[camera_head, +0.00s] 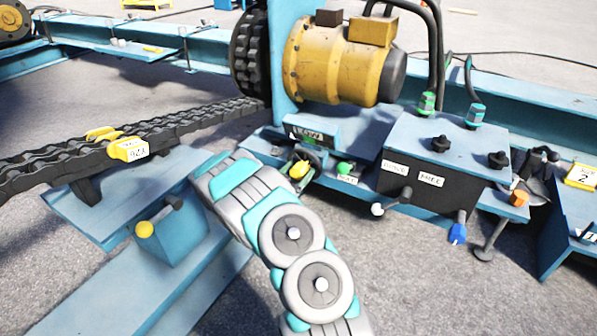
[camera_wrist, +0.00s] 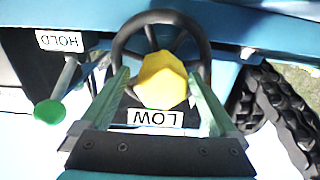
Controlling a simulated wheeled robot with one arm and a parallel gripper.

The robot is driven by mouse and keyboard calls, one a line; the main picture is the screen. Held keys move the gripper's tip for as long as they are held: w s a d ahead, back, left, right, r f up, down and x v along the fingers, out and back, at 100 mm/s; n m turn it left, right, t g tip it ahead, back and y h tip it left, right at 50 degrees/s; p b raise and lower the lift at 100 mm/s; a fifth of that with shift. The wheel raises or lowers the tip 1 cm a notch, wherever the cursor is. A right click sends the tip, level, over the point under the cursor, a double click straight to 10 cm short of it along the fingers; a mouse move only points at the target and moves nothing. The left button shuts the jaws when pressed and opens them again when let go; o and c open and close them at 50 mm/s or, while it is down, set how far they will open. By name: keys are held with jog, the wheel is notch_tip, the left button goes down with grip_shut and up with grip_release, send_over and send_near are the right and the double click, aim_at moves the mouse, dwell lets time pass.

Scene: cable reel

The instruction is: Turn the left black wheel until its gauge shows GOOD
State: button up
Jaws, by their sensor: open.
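A black wheel (camera_wrist: 203,40) with a yellow faceted knob (camera_wrist: 165,82) in front of its middle fills the centre of the wrist view. It also shows as a small dark wheel (camera_head: 318,156) with the yellow knob (camera_head: 299,170) in the head view. A white plate reading LOW (camera_wrist: 155,118), upside down in the wrist view, sits just below the knob. My gripper (camera_wrist: 160,78) is open, its two fingers on either side of the knob and over the wheel's lower sides. Contact with the wheel cannot be told.
A green-knobbed lever (camera_wrist: 50,111) and a HOLD label (camera_wrist: 60,41) are left of the wheel in the wrist view. A dark chain (camera_wrist: 285,115) runs at right. In the head view, a blue control box (camera_head: 450,150) with knobs and levers stands right of the wheel.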

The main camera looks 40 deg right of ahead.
grip_shut()
dwell(0.7)
